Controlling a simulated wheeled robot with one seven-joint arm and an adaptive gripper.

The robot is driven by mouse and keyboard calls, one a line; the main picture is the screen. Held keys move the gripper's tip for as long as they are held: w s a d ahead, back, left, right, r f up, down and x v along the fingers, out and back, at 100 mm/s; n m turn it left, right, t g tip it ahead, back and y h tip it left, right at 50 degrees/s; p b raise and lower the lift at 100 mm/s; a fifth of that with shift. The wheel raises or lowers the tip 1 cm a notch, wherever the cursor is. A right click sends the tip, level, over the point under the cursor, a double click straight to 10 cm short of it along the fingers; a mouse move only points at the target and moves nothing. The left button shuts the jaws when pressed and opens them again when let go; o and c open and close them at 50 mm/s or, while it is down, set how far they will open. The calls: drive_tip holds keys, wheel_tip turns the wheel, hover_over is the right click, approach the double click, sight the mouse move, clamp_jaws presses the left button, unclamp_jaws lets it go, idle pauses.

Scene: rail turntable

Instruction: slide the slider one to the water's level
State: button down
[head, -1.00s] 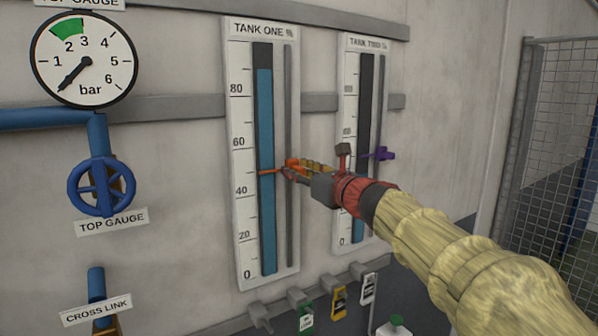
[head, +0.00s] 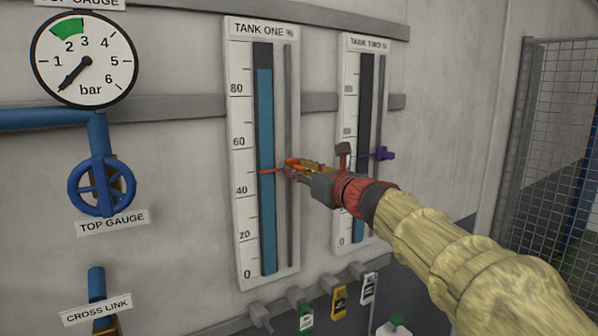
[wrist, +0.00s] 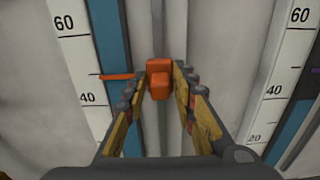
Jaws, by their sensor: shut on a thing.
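The orange slider one (head: 292,164) sits on the rail (head: 288,90) beside the tank one gauge (head: 263,55). Its thin pointer (head: 270,171) reaches across the blue column at a little under 50. The blue water (head: 265,110) in tank one tops out well above, a little below 90. My gripper (head: 297,168) is at the slider, shut on it. In the wrist view the slider's orange knob (wrist: 159,80) stands between the tips of the two fingers, and its pointer (wrist: 117,76) extends left between the 40 and 60 marks.
The tank two gauge (head: 366,70) with a purple slider (head: 383,153) is close on the right, partly behind my gripper and arm. A blue valve wheel (head: 101,187) and a bar gauge (head: 84,60) are on the left.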

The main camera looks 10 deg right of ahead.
sight(289, 70)
wheel_tip(289, 70, up, 24)
drive_tip(key=p, duration=1.7)
drive_tip(key=shift+p, duration=0.3)
drive_tip(key=c, duration=1.7)
unclamp_jaws()
drive_tip(key=v, duration=1.2)
